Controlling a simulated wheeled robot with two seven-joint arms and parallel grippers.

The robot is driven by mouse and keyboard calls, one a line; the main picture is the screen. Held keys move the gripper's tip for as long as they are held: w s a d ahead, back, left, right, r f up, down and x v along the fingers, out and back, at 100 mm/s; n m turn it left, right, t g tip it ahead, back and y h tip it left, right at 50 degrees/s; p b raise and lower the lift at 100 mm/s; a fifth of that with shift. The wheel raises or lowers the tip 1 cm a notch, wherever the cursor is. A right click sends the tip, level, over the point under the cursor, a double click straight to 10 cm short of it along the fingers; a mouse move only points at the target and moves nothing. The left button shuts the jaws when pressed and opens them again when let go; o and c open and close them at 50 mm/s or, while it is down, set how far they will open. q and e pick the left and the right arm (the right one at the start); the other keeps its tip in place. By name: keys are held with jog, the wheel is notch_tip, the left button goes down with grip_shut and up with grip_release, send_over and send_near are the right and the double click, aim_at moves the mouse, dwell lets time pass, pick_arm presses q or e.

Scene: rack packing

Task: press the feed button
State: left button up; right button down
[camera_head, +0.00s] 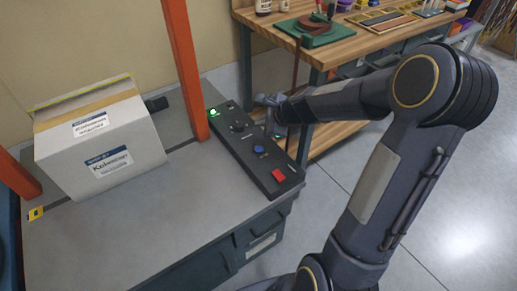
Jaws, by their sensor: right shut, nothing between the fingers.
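A long black control panel (230,136) lies along the right edge of the grey table. It carries a lit green button (213,113) at its far end, a black knob (237,126), a blue round button (259,149) and a red square button (278,175) at the near end. The labels are too small to read, so I cannot tell which is the feed button. My right gripper (268,127) is shut and empty, fingers down over the panel's right side, close to the blue button. I cannot tell whether it touches anything. My left gripper is out of view.
A taped cardboard box (125,157) stands on the grey table (150,235), left of the panel. An orange post (184,65) rises between them. A wooden workbench (350,42) with tools stands behind. Floor shows on the right.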

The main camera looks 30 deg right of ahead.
aim_at(262, 150)
jog(key=shift+f+b, duration=4)
jog(key=shift+f, duration=0.3)
jog(key=shift+f, duration=0.1)
jog(key=shift+f+b, duration=0.3)
jog(key=shift+b, duration=0.1)
jog(key=shift+f+b, duration=0.4)
jog(key=shift+r, duration=0.1)
jog(key=shift+r+p, duration=0.75)
jog(key=shift+p, duration=0.05)
notch_tip(262, 150, up, 5)
jog(key=p, duration=0.5)
